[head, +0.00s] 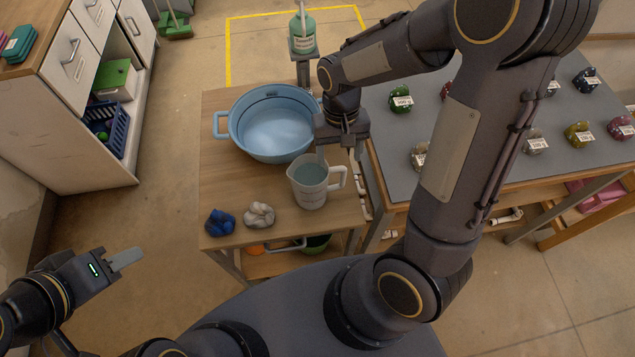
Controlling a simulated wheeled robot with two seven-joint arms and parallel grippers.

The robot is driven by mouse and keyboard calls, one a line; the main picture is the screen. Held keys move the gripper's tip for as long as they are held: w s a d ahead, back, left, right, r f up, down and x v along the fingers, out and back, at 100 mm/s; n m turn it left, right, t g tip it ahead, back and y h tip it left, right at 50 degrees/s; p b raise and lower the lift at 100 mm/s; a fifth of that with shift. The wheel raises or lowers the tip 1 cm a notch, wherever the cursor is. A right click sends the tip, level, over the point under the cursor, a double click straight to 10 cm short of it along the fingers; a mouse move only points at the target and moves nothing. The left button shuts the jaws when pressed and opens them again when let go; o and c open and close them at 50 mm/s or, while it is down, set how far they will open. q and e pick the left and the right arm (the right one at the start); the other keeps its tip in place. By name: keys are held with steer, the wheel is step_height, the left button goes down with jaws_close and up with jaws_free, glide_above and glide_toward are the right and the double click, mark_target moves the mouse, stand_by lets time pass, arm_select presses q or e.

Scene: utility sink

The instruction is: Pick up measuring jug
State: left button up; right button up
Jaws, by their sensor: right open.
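The measuring jug (309,193) is a translucent grey-white jug holding bluish liquid. It stands upright near the right edge of the small wooden table (232,187), its handle (341,176) towards the right. My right gripper (338,158) points down just above and behind the jug, open. One finger overlaps the jug's back rim in the view, and the other is near the handle side; I cannot tell whether they touch it. My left gripper (128,258) is low at the left, away from the table. Its fingers overlap, so its opening is unclear.
A blue basin (233,127) stands behind the jug. Blue (220,222) and whitish (259,214) lumps lie at the table's front. A green bottle (302,35) is farther back. A grey-topped table (467,140) with several labelled items adjoins on the right. Floor is clear at left.

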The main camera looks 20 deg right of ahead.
mark_target(338, 167)
steer(key=f, duration=0.4)
steer(key=shift+s+a+f, duration=0.15)
steer(key=shift+s, duration=0.25)
steer(key=shift+c, duration=0.3)
jaws_close()
